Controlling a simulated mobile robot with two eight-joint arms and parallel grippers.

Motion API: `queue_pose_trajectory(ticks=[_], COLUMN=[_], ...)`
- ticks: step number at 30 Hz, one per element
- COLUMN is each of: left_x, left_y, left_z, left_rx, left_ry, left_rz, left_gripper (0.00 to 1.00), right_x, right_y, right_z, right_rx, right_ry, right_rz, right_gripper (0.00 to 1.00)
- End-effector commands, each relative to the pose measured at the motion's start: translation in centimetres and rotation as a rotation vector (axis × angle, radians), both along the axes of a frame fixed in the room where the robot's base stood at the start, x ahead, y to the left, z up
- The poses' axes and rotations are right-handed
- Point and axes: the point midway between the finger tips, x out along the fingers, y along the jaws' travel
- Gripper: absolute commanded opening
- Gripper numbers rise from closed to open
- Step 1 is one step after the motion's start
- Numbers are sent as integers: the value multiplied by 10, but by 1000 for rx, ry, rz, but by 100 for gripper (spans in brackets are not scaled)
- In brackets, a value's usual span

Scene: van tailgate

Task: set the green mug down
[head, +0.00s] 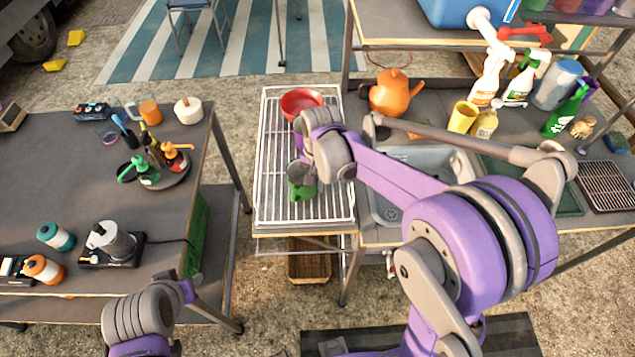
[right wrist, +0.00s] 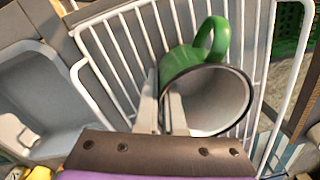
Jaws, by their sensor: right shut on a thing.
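The green mug (head: 301,191) is at the front part of the white wire rack (head: 276,130), its open mouth up. My right gripper (head: 301,172) is above it, partly hidden by its own wrist. In the right wrist view, the right gripper (right wrist: 165,115) is shut on the wall of the green mug (right wrist: 183,60), with one finger inside the mouth and one outside. The handle points away from the gripper. I cannot tell whether the mug's base touches the wires. My left arm is at the lower left, and its fingers do not show clearly.
A red bowl (head: 301,102) stands at the rack's far end. The sink (head: 428,165) is right of the rack, with an orange kettle (head: 392,93) and spray bottles behind. The left table (head: 70,180) holds mugs and tools. The rack's left side is bare.

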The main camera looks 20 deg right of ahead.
Motion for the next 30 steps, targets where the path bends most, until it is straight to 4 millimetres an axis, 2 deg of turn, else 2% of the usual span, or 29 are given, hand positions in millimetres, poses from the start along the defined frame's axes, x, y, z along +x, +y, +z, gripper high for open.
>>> queue_pose_trajectory(ticks=[5,6,9,10,11,19,23,26,30], left_x=[-2,-2,-1,-1,-1,-1,1,1,3], left_y=[0,0,0,0,0,0,0,0,0], left_z=[-4,-4,-3,-3,-3,-3,2,3,7], left_rx=[0,0,0,0,0,0,0,0,0], left_ry=[4,3,3,3,3,2,-1,-3,-6], left_rz=[0,0,0,0,0,0,0,0,0], left_gripper=[44,44,44,44,44,44,44,44,44], right_x=[-1,0,0,0,0,0,0,0,-1], right_y=[0,0,0,0,0,0,0,-1,-1], right_z=[-4,-4,-3,-3,-3,-2,6,21,52], right_rx=[0,0,0,0,0,0,0,0,0], right_ry=[1,0,0,0,0,0,-1,-1,-1], right_rz=[0,0,0,0,0,0,0,0,0], right_gripper=[0,11,29,35,36,36,36,36,36])
